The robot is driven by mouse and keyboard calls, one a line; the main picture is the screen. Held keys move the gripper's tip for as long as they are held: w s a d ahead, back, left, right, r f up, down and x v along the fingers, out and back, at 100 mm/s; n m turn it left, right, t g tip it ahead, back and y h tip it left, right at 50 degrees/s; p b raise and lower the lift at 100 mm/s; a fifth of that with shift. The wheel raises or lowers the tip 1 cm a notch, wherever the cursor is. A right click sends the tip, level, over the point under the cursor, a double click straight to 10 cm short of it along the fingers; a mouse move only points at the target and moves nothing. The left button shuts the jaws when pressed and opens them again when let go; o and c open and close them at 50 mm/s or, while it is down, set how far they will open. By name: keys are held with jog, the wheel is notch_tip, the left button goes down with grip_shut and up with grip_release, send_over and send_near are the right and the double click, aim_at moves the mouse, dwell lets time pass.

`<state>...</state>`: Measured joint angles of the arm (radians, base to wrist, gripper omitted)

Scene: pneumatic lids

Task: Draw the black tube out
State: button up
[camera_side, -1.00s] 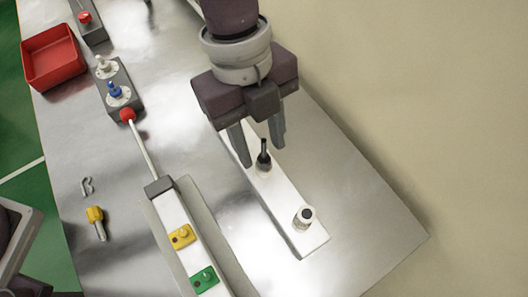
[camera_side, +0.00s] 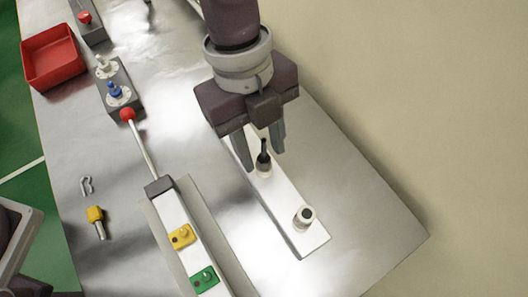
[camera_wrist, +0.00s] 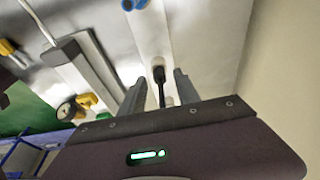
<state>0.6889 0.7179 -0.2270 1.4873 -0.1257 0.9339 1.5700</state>
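The black tube (camera_side: 264,147) stands upright in a pale round fitting on the white strip (camera_side: 284,212). It has a narrow top and a wider dark lower part. It also shows in the wrist view (camera_wrist: 159,77), between the two fingers. My gripper (camera_side: 264,161) points down over the strip with one finger on either side of the tube. The fingers are open, with a visible gap between each finger and the tube. The wrist view also shows my gripper (camera_wrist: 160,84) spread apart around it.
A pale fitting with a dark centre (camera_side: 304,216) stands nearer the strip's front end. To the left is a rail with a yellow block (camera_side: 181,237) and a green block (camera_side: 204,279).

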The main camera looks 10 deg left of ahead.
aim_at(262, 142)
grip_shut()
jog(key=shift+r, duration=0.1)
jog(key=shift+r, duration=1.55)
jog(key=shift+r, duration=0.1)
jog(key=shift+r, duration=2.4)
